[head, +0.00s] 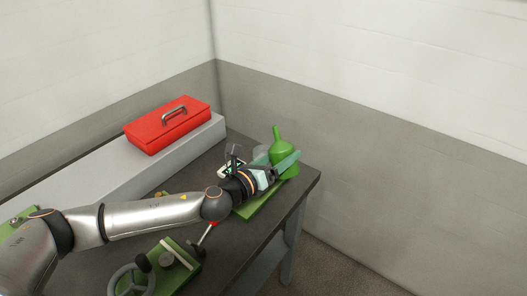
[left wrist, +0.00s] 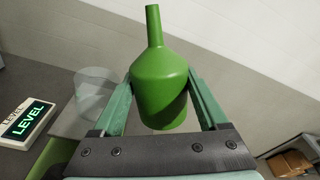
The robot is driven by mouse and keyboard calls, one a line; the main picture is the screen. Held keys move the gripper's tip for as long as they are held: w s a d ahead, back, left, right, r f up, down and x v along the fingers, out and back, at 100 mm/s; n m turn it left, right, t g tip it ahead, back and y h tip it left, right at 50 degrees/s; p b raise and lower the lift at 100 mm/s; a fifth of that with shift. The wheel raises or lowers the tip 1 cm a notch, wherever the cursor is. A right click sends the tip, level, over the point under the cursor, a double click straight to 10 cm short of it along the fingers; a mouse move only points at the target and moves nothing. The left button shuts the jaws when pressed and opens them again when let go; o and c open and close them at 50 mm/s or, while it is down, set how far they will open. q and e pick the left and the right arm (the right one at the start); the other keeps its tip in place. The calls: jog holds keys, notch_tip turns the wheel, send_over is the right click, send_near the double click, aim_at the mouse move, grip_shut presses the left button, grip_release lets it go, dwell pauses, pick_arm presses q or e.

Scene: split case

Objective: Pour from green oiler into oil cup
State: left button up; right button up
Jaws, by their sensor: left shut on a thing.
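The green oiler (head: 284,158) has a round body, a cone-shaped shoulder and a narrow spout pointing up. It is near the table's far right corner and looks about upright. My left gripper (head: 281,164) is shut on its body, with one teal finger on each side; this also shows in the left wrist view (left wrist: 160,88). A clear cup (left wrist: 95,90), seemingly the oil cup, stands just left of the oiler in the left wrist view. In the head view the cup (head: 261,153) is partly hidden behind my gripper. I cannot tell any liquid in it.
A display reading LEVEL (left wrist: 28,123) lies left of the cup. A green board (head: 248,210) is under my gripper. A red toolbox (head: 167,127) sits on a grey ledge (head: 95,172). Green machinery with a handwheel (head: 128,280) is at the front. A wall stands behind.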

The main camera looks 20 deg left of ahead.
pick_arm(q)
jog(key=shift+w+a+r+n+g, duration=0.2)
jog(key=shift+w+a+n+g, duration=0.1)
jog(key=shift+n, duration=0.6)
jog(key=shift+s+d+n+h, duration=0.15)
jog(key=shift+n+h, duration=0.15)
jog(key=shift+n, duration=0.3)
jog(key=shift+s+d+f+n+g, duration=0.15)
jog(key=shift+f+n, duration=0.1)
jog(key=shift+f, duration=0.3)
jog(key=shift+f+n+g, duration=0.1)
jog(key=shift+f+n, duration=0.2)
jog(key=shift+f, duration=0.3)
jog(key=shift+s+d+f+n+g, duration=0.15)
jog(key=shift+f+n, duration=0.1)
jog(key=shift+f, duration=0.3)
jog(key=shift+d+f+n+h, duration=0.15)
jog(key=shift+n+h, duration=0.15)
jog(key=shift+n, duration=0.3)
dwell(1.8)
jog(key=shift+s+d+r+n+g, duration=0.15)
jog(key=shift+r+n+g, duration=0.3)
jog(key=shift+n, duration=0.35)
dwell(1.6)
